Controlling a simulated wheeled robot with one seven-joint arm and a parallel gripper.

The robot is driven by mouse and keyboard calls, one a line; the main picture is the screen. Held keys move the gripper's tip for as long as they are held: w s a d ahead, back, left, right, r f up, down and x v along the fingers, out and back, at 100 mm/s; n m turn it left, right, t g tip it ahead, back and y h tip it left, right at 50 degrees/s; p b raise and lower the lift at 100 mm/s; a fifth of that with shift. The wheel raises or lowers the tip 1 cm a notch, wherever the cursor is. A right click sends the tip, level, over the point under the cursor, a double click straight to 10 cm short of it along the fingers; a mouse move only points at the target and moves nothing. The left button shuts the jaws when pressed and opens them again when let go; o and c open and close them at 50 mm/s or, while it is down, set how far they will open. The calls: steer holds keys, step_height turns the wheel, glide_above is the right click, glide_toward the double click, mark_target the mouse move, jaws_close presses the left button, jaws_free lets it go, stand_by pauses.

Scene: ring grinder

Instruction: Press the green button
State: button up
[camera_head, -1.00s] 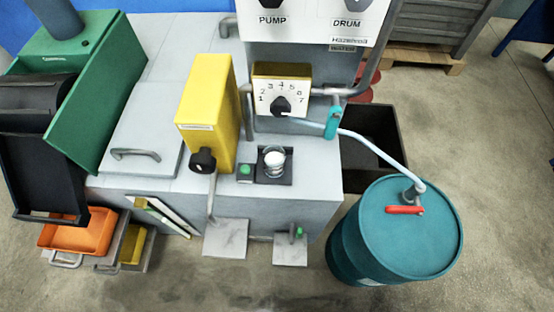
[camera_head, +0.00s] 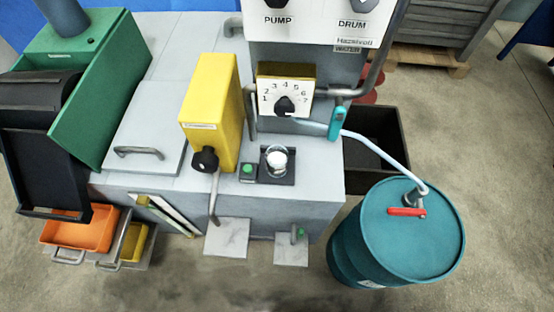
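A small round green button (camera_head: 247,169) sits in a dark square housing on the top of the grey machine bench (camera_head: 290,208), near its front edge. It is just left of a dark square plate holding a clear glass vessel with white contents (camera_head: 277,158). A second, smaller green part (camera_head: 300,232) shows low at the bench front, on a small bracket above a pale plate. My gripper is not in this view, so its state and its place relative to the button are hidden.
A tall yellow box (camera_head: 211,110) with a black knob (camera_head: 205,160) stands left of the button. A dial panel (camera_head: 285,96) is behind it. A blue drum (camera_head: 396,240) with a hose stands right. Orange and yellow trays (camera_head: 80,232) are lower left. Concrete floor lies in front.

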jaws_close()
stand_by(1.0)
